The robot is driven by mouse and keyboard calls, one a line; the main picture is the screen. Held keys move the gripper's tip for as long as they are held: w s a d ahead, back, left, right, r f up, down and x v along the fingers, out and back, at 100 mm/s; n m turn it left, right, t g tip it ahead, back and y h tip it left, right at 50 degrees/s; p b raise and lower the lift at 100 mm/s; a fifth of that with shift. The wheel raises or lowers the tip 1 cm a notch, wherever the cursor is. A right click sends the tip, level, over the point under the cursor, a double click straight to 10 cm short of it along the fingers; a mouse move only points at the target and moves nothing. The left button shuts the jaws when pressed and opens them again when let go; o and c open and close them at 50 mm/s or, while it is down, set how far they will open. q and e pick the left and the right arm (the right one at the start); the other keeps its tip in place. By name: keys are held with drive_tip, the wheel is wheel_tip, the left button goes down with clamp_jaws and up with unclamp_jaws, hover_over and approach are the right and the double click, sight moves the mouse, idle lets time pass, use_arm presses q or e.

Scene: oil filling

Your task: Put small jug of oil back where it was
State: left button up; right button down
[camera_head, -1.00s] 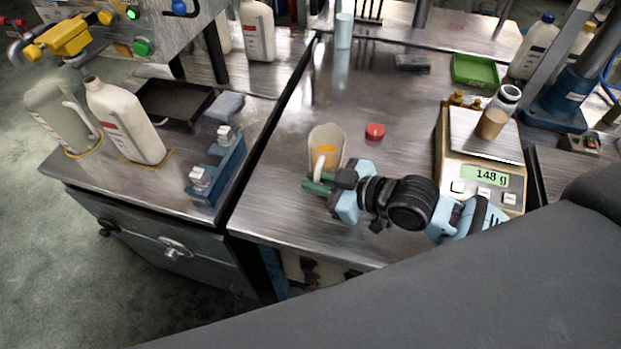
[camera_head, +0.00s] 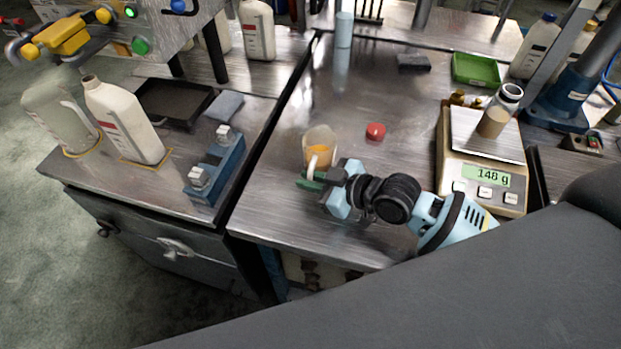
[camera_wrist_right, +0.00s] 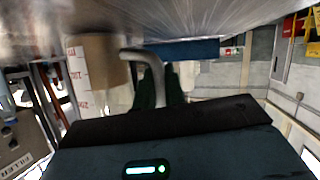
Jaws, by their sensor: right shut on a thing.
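The small jug of oil (camera_head: 320,140) is a translucent cup with orange oil and a pale handle, over the left part of the steel table (camera_head: 290,205). I cannot tell whether its base touches the table. My right gripper (camera_head: 313,180) is shut on the jug's handle from the near side, its green fingers beside the handle. In the right wrist view, the handle (camera_wrist_right: 140,53) sits at the green fingers (camera_wrist_right: 160,85). The jug's body is partly visible beyond it. My left gripper is not in view.
A red cap (camera_head: 375,131) lies right of the jug. A scale (camera_head: 483,182) reading 148 g carries a small bottle (camera_head: 494,118). A green tray (camera_head: 475,69) is at the back. White jugs (camera_head: 125,120) stand on the left bench. The table around the jug is mostly clear.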

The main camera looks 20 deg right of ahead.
drive_tip(key=c, duration=1.5)
unclamp_jaws()
drive_tip(key=shift+f, duration=0.1)
drive_tip(key=shift+r, duration=0.25)
drive_tip(key=v, duration=1.2)
